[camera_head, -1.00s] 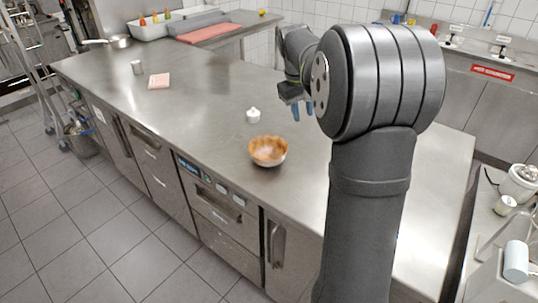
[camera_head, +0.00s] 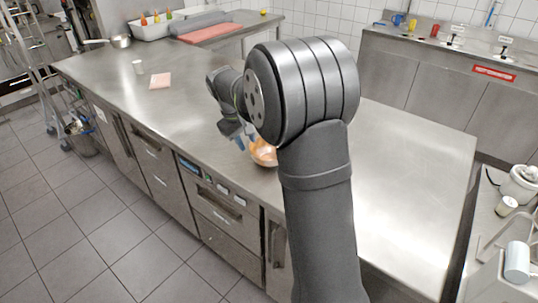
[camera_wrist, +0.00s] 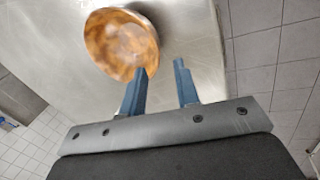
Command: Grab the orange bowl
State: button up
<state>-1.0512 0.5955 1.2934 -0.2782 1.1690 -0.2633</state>
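The orange bowl (camera_head: 263,154) stands on the steel counter, partly hidden behind my arm in the head view. In the wrist view the bowl (camera_wrist: 122,44) shows whole, with a mottled orange-brown inside and a pale rim. My gripper (camera_head: 240,139) is at the bowl's left in the head view. In the wrist view my gripper (camera_wrist: 160,66) has its two blue fingers apart with nothing between them. The left fingertip overlaps the bowl's rim in that view; I cannot tell whether it touches. The right finger is clear of the bowl.
The steel counter (camera_head: 420,150) is bare to the right of my arm. A pink cloth (camera_head: 160,81) and a small metal cup (camera_head: 138,67) lie farther left. A pan (camera_head: 120,41) and a white bin (camera_head: 150,30) stand at the far end.

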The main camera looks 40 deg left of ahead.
aim_at(254, 156)
jog(key=x, duration=0.8)
jog(key=shift+w+d+f, duration=0.1)
jog(key=shift+w+d, duration=0.05)
jog(key=shift+d, duration=0.05)
grip_shut()
